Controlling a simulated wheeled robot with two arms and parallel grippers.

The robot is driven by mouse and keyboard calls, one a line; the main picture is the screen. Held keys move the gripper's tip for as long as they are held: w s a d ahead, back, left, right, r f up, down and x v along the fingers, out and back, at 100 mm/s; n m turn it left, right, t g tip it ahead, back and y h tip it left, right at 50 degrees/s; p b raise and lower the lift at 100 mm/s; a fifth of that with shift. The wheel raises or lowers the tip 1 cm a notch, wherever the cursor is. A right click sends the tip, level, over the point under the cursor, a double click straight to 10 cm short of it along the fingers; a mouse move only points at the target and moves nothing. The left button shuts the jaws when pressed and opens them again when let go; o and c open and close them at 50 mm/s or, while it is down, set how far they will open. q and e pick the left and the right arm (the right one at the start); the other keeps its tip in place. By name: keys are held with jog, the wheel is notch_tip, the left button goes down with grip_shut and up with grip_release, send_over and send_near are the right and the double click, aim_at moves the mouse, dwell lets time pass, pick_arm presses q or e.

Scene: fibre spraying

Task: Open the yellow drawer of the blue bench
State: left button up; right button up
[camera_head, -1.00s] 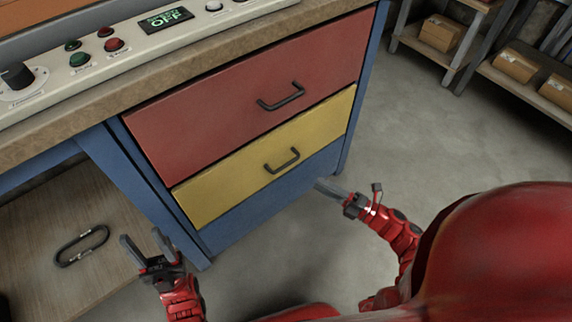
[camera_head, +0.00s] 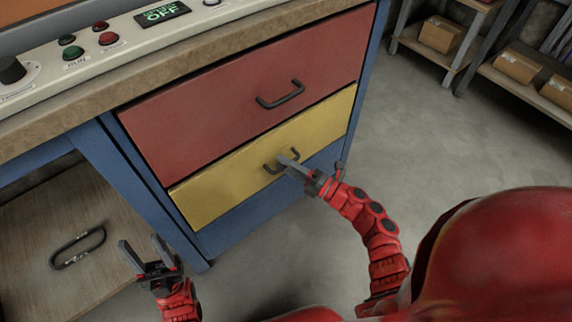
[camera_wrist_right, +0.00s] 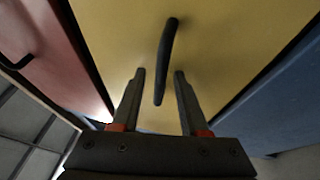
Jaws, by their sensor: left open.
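The yellow drawer (camera_head: 225,180) is shut in the blue bench (camera_head: 262,208), below a red drawer. Its dark handle (camera_head: 283,161) is partly hidden by my right gripper (camera_head: 284,160) in the head view. In the right wrist view, my right gripper (camera_wrist_right: 159,75) is open. The handle (camera_wrist_right: 167,60) lies between and beyond its two fingertips, and I see no contact with either finger. The yellow drawer front (camera_wrist_right: 110,35) fills the middle of that view. My left gripper (camera_head: 143,248) is open and empty, low at the left of the bench's drawers.
The red drawer (camera_head: 200,112) with its own handle (camera_head: 281,95) is shut above. A control panel (camera_head: 130,35) runs along the bench top. A carabiner-like ring (camera_head: 78,247) lies on the lower shelf at left. Shelves with boxes (camera_head: 516,66) stand at back right; the floor between is clear.

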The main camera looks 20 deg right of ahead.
grip_shut()
dwell(1.2)
